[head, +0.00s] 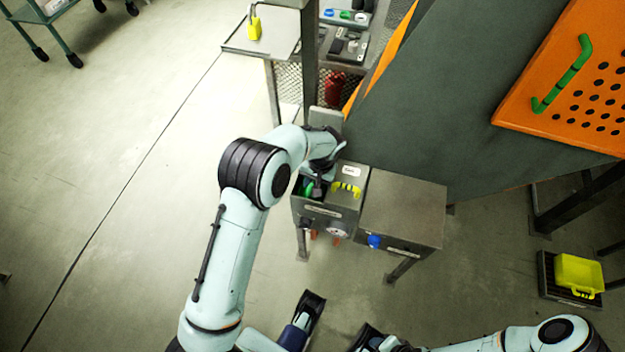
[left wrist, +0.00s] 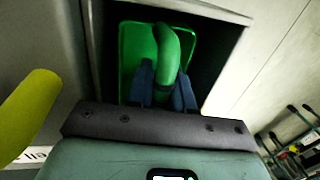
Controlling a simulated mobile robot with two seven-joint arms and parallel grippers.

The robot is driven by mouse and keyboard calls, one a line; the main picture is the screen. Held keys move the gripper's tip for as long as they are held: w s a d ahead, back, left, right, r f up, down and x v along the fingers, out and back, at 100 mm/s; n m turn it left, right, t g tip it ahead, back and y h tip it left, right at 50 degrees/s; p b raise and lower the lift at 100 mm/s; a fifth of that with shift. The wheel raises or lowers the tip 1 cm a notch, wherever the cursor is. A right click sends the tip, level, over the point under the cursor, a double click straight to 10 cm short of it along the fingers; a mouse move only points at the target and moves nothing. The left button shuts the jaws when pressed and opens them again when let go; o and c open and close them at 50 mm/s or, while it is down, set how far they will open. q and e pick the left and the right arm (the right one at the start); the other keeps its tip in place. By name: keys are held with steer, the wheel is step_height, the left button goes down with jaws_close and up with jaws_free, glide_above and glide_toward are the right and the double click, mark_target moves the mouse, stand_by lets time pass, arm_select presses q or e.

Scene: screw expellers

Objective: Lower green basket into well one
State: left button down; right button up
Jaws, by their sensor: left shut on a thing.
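The green basket (left wrist: 138,60) is inside the dark square opening of a well (left wrist: 222,50) in the left wrist view, with dark gaps between it and the walls. How deep it sits is unclear. My left gripper (left wrist: 162,92) is shut on the basket's green handle (left wrist: 172,50). In the head view the green basket (head: 308,188) shows only in part in the left opening of the grey bench (head: 325,212), under my left gripper (head: 318,188). My right gripper (head: 365,335) is low at the bottom edge, partly cut off, apart from the bench.
A yellow handle (head: 347,188) stands just right of the green basket and also shows in the left wrist view (left wrist: 28,115). A closed grey cabinet (head: 403,208) with a blue knob adjoins the bench. A large dark panel (head: 440,100) rises behind.

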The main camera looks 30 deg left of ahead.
arm_select(q)
steer(key=shift+f, duration=0.15)
arm_select(e)
steer(key=shift+d+f, duration=0.1)
steer(key=shift+f, duration=0.3)
